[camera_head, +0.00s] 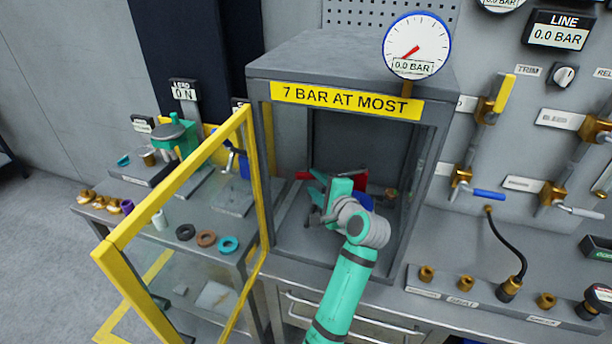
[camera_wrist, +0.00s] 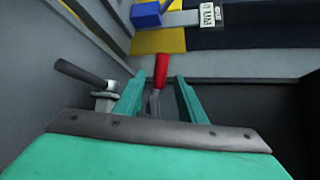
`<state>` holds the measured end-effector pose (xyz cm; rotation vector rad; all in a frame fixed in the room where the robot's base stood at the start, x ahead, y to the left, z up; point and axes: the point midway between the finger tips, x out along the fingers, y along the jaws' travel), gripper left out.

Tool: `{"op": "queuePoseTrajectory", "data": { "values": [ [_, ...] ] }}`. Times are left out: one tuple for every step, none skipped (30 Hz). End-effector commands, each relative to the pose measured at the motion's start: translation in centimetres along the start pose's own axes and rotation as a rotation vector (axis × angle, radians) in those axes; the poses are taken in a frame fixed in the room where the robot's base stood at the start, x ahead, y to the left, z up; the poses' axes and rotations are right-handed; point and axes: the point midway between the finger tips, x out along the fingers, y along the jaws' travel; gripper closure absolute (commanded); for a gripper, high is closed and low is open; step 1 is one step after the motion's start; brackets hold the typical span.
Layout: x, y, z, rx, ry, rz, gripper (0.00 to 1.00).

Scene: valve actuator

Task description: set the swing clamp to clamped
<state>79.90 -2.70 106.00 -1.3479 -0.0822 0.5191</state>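My gripper (camera_head: 322,192) is inside the grey enclosure (camera_head: 345,70), reaching in through its open front. In the wrist view its two green fingers (camera_wrist: 160,95) stand apart. A lever with a red handle (camera_wrist: 161,70) and a grey metal shank shows in the gap between them, not visibly gripped; I cannot tell whether either finger touches it. A dark-handled lever on a metal pivot (camera_wrist: 104,97) lies just left of the fingers. I cannot tell which lever belongs to the swing clamp. In the head view a red handle (camera_head: 303,175) shows left of my gripper; the clamp body is mostly hidden.
The yellow-framed door (camera_head: 180,180) stands swung open on the left. The enclosure's right post (camera_head: 425,190) is near my arm. A red part (camera_head: 354,177) sits behind my gripper. Valves line the right wall, and fittings (camera_head: 427,274) stand on the right bench. A gauge reads 0.0 BAR (camera_head: 416,46).

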Motion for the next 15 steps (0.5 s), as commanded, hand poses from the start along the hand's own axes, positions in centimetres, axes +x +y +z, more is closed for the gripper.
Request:
{"op": "queuePoseTrajectory", "data": {
  "values": [
    [1.0, 0.0, 0.2, 0.000, -0.004, 0.002, 0.63],
    [1.6, 0.0, 0.2, 0.000, -0.004, 0.001, 0.63],
    [2.2, 0.0, 0.3, -0.001, -0.005, 0.001, 0.63],
    [2.7, 0.0, 0.3, -0.001, -0.005, 0.001, 0.63],
    [3.2, 0.0, 0.3, 0.000, -0.005, 0.001, 0.63],
    [3.7, 0.0, 0.3, 0.000, -0.005, 0.001, 0.63],
    [4.1, 0.0, 0.3, 0.000, -0.005, 0.002, 0.63],
    [4.4, 0.0, 0.3, 0.000, -0.005, 0.001, 0.63],
    [4.8, 0.0, 0.4, -0.001, -0.005, 0.000, 0.63],
    [5.1, 0.0, 0.4, -0.001, -0.006, 0.001, 0.63],
    [5.3, 0.1, 0.5, -0.001, -0.006, 0.002, 0.63],
    [5.6, 0.1, 0.5, -0.002, -0.006, 0.002, 0.63],
    [5.7, 0.1, 0.5, -0.002, -0.006, 0.002, 0.63],
    [5.8, 0.1, 0.5, -0.002, -0.006, 0.002, 0.63],
    [5.9, 0.1, 0.5, -0.002, -0.005, 0.001, 0.63]
  ]
}}
